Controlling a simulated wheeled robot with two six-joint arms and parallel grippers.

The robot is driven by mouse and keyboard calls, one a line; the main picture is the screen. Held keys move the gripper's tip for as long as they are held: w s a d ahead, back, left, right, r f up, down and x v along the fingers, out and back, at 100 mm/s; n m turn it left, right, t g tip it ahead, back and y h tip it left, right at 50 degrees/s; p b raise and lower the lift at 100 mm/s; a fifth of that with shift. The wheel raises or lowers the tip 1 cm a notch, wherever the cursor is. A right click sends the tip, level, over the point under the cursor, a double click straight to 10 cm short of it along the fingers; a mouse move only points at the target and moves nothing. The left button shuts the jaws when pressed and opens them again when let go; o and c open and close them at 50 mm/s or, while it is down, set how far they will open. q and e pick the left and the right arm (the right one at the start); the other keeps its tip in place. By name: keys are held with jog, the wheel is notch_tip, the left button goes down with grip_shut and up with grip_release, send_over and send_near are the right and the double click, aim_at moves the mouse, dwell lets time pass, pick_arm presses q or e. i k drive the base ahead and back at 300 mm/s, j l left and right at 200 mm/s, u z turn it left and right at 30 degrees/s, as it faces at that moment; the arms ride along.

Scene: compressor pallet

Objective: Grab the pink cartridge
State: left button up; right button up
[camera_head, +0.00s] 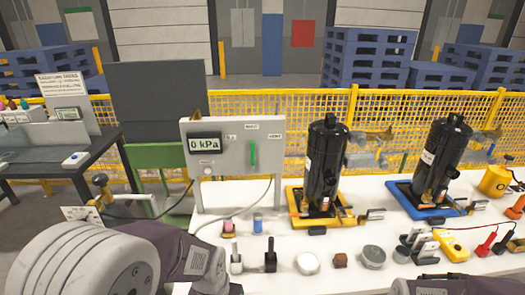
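A small pink cartridge (228,227) stands on the white table, just below the grey gauge panel. A blue cartridge (258,223) stands right beside it on its right. My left arm comes in at the lower left, and its dark link ends near the table's front edge, below and left of the pink cartridge. I see no fingers of my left gripper. Only a dark part of my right arm shows at the bottom right edge, and its gripper is not visible. Nothing is seen touching the pink cartridge.
A white fitting (236,257) and a black fitting (270,257) stand in front of the cartridges. The gauge panel (232,158) with a hanging cable is behind. Two black compressors (325,170) stand on yellow and blue bases to the right. Round caps (307,264) lie near the front.

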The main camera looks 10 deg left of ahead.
aim_at(228, 225)
jog(key=i+j+u, duration=0.2)
jog(key=u, duration=0.25)
jog(key=i+j+u, duration=0.15)
jog(key=u, duration=0.35)
jog(key=i+u, duration=0.25)
jog(key=u, duration=0.2)
jog(key=i+u, duration=0.25)
jog(key=u, duration=0.2)
